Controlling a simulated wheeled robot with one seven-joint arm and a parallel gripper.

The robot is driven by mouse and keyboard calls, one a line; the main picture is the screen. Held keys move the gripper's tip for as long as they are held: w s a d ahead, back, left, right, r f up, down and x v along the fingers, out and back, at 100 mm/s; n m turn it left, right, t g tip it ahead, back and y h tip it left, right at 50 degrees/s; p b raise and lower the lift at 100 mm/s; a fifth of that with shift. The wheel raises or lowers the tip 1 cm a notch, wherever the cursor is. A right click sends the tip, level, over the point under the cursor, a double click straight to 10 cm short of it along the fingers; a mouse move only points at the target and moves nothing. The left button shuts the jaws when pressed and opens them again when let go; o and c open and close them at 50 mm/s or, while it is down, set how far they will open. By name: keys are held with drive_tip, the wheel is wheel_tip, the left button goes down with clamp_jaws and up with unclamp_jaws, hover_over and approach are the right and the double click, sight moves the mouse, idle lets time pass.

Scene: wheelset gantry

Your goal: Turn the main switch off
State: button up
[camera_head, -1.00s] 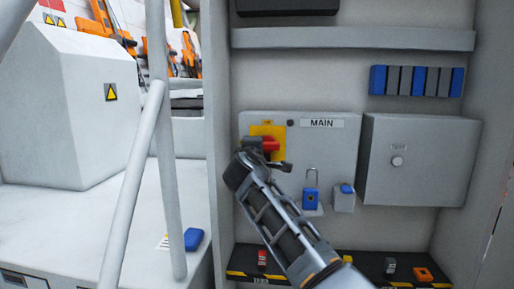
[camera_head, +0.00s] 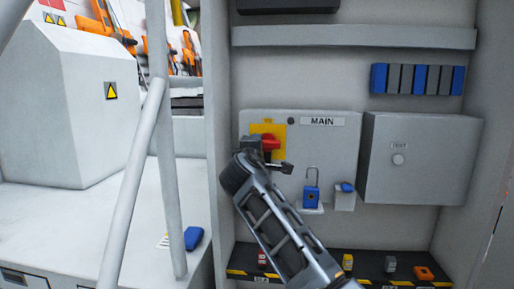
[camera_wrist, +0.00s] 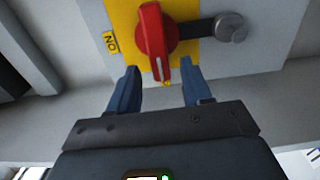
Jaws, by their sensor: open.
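The main switch is a red rotary handle (camera_wrist: 155,40) on a yellow plate (camera_wrist: 188,65), with an ON label beside it in the wrist view. In the head view the red handle (camera_head: 270,142) shows on the grey MAIN panel (camera_head: 335,145), partly hidden by my arm. My gripper (camera_wrist: 158,82) is open. Its two blue fingers point at the plate, one on each side of the handle's narrow tip. I cannot tell whether either finger touches the handle. A grey metal lever or hasp (camera_wrist: 225,28) sits beside the handle.
A blue padlock (camera_head: 312,197) and a small blue-topped item (camera_head: 345,192) are on holders at the panel's lower edge. A grey TEST box (camera_head: 420,160) stands to the right. A lower shelf (camera_head: 320,268) holds small items. White railings (camera_head: 165,140) stand at left.

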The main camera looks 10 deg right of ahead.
drive_tip(key=shift+b+v, duration=0.35)
drive_tip(key=shift+v, duration=2.2)
